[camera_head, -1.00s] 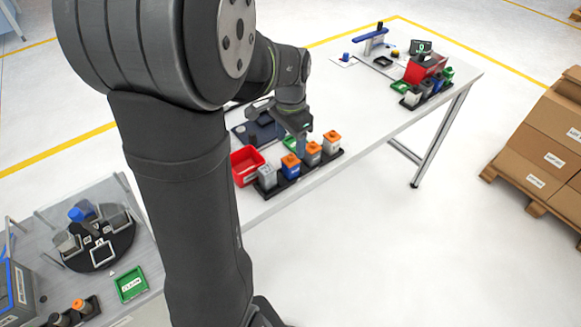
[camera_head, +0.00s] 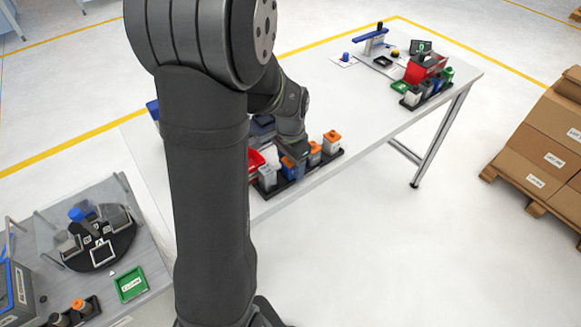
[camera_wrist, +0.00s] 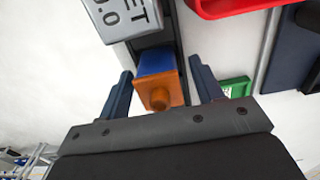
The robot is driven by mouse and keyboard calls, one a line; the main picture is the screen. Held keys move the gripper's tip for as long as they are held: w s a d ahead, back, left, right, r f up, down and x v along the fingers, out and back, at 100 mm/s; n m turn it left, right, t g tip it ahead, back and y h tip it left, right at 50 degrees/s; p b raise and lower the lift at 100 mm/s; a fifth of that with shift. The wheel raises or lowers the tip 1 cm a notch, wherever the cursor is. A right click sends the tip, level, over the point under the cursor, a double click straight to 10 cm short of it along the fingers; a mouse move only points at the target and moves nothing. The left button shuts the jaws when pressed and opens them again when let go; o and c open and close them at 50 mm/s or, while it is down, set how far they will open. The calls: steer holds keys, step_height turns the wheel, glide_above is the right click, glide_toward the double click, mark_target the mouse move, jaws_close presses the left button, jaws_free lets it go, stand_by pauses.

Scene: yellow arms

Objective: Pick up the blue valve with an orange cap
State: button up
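The blue valve with an orange cap (camera_wrist: 155,62) stands in the black rack, between my gripper's fingers in the wrist view. Its orange cap (camera_wrist: 160,92) faces the camera. My gripper (camera_wrist: 160,88) is open, with one finger on each side of the valve and a visible gap at both sides. In the head view my gripper (camera_head: 294,150) is down over the rack and hides most of the valve; a bit of its blue body (camera_head: 291,170) shows below.
A grey labelled block (camera_wrist: 122,18) stands in the rack beside the valve. Orange-capped pale valves (camera_head: 332,142) stand on its other side. A red bin (camera_wrist: 225,6) and a green tray (camera_wrist: 236,87) lie close by. The table's middle (camera_head: 350,105) is clear.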

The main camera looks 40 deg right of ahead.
steer(key=c, duration=1)
